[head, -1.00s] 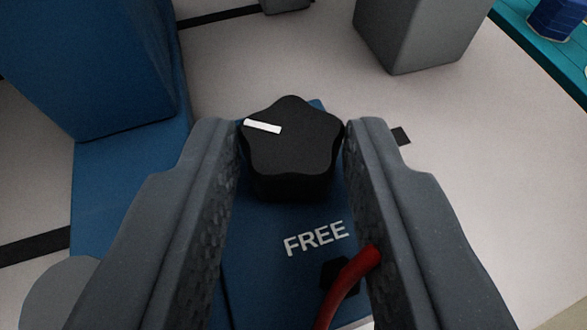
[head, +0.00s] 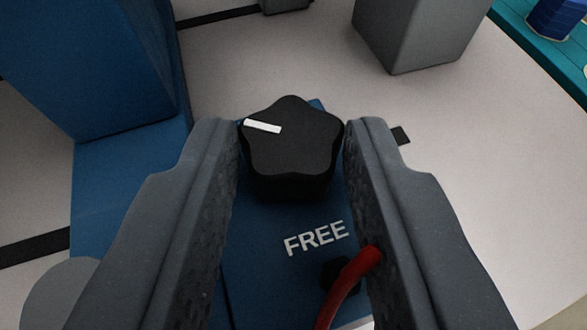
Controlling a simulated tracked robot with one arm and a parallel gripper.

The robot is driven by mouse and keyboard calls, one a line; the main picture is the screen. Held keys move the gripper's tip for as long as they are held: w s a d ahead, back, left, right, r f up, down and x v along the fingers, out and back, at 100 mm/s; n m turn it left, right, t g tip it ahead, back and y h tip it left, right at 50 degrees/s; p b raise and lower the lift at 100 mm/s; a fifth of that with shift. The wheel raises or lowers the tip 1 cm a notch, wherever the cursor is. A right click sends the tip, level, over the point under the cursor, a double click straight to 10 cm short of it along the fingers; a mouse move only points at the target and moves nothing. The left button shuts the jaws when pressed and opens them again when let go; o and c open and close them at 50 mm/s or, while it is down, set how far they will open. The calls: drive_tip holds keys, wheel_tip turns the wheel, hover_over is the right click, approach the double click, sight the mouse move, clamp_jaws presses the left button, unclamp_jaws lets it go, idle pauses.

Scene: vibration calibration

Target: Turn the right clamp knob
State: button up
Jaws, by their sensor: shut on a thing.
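The clamp knob (head: 295,150) is black and star-shaped, with a white marker line on its top pointing to the left. It sits on a blue base (head: 262,275) with the word FREE printed in white in front of it. My gripper (head: 292,145) is shut on the knob, with one grey finger against its left side and one against its right side. The fingers hide parts of the blue base on both sides.
A red cable (head: 347,285) rises from below, close by the right finger. A tall blue block (head: 95,65) stands at the left. A grey block (head: 418,35) stands at the upper right. A teal surface with a blue object (head: 557,18) lies at the top right. The pale table is clear at the right.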

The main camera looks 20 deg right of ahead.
drive_tip(key=shift+a+f, duration=0.15)
drive_tip(key=shift+f, duration=0.05)
drive_tip(key=o, duration=1)
drive_tip(key=shift+r, duration=0.15)
drive_tip(key=shift+r, duration=0.15)
drive_tip(key=n+y+b, duration=0.1)
drive_tip(key=b, duration=0.2)
drive_tip(key=shift+f+b, duration=0.2)
drive_tip(key=shift+b, duration=0.15)
drive_tip(key=shift+f+t+y+b, duration=0.1)
drive_tip(key=shift+t+y+b, duration=0.2)
drive_tip(key=shift+b, duration=0.2)
drive_tip(key=n+y+b, duration=0.1)
drive_tip(key=b, duration=0.1)
drive_tip(key=n+b, duration=0.1)
drive_tip(key=b, duration=0.1)
drive_tip(key=shift+d+y, duration=0.35)
drive_tip(key=shift+y, duration=0.05)
